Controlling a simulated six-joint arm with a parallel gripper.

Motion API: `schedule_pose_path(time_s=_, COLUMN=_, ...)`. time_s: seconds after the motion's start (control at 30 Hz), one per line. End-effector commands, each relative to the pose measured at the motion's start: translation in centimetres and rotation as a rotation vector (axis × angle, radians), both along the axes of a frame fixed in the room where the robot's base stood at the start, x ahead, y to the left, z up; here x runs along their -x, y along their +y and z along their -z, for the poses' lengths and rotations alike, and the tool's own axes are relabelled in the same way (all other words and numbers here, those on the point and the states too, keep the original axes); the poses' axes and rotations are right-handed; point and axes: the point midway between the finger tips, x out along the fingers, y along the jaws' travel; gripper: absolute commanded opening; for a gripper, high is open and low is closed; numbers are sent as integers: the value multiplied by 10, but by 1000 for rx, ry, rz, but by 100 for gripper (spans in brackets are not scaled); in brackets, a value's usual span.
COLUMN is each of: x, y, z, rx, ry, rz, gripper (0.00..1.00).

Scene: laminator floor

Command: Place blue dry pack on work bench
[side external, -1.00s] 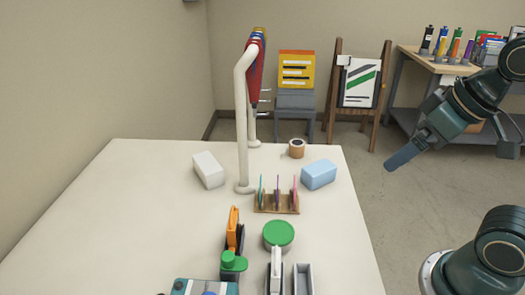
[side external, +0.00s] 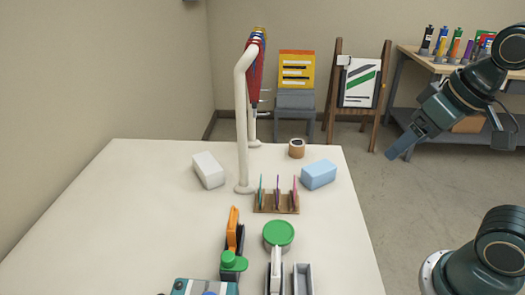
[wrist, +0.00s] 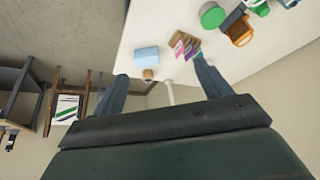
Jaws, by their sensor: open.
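The blue dry pack (side external: 318,174) is a light blue block lying near the right edge of the white-topped table (side external: 130,215). In the wrist view the pack (wrist: 147,58) shows between my two spread fingers, some way beyond them. My gripper (side external: 393,154) is open and empty, in the air to the right of the table and apart from the pack. Its fingers (wrist: 160,72) also show in the wrist view. Which surface is the work bench is unclear; a wooden bench (side external: 430,66) stands at the back right.
A wooden rack with coloured dividers (side external: 277,203) and a brown-sided cup (side external: 297,149) are near the pack. A white block (side external: 208,170) lies left of the white post (side external: 242,130). A green-lidded container (side external: 279,235) and tools crowd the front. The table's left side is clear.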

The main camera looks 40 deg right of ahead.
Motion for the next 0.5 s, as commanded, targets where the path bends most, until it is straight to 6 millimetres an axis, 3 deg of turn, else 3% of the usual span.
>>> schedule_pose_path(time_s=0.5, x=-91, y=-24, z=-1, rx=-89, ry=119, rz=512, gripper=76)
